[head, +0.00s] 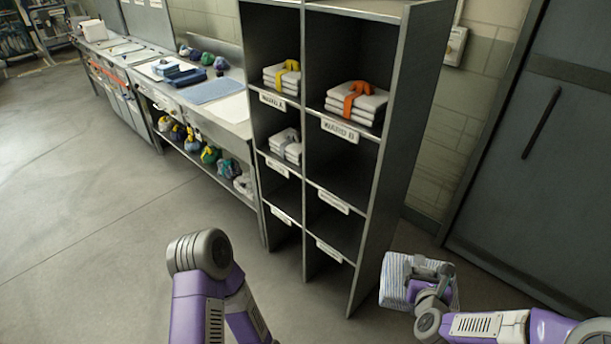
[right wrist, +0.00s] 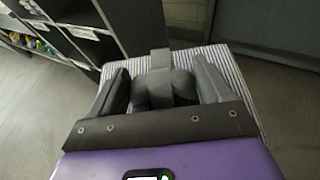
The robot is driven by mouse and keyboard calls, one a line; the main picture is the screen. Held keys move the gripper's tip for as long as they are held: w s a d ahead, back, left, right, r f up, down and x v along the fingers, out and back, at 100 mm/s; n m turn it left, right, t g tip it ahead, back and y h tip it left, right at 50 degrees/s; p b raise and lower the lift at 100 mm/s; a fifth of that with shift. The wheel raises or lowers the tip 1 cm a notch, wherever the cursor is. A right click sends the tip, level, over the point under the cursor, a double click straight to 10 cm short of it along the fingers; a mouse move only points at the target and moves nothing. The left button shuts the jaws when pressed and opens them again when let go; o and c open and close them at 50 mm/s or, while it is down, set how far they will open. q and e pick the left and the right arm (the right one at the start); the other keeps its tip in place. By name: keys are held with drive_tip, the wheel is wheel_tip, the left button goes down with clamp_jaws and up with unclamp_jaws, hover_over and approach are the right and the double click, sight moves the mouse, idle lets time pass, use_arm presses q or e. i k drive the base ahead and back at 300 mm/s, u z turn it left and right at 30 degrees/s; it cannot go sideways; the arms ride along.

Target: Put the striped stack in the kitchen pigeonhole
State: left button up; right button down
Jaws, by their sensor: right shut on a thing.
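The blue-and-white striped stack (head: 395,279) is in my right gripper (head: 432,287), at the lower right of the head view. The gripper is shut on the stack's grey band, and the stack hangs slightly tilted, clear of the shelf. In the right wrist view the striped stack (right wrist: 222,62) spreads out beyond the fingers, with the grey band (right wrist: 160,62) between them. The pigeonhole shelf (head: 385,150) stands left of the gripper. Its top labels read WARD A and WARD B; the lower labels are too small to read, so I cannot tell which is the kitchen. My left gripper is out of view.
White stacks with a yellow band (head: 284,77), an orange band (head: 357,103) and a grey band (head: 287,146) fill three pigeonholes. The right column's middle pigeonhole (head: 340,165) looks empty. A long bench (head: 190,95) with bundles stands left; a dark door (head: 540,150) stands right.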

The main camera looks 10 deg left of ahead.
sight(353, 181)
drive_tip(key=u, duration=0.7)
drive_tip(key=i, duration=1.5)
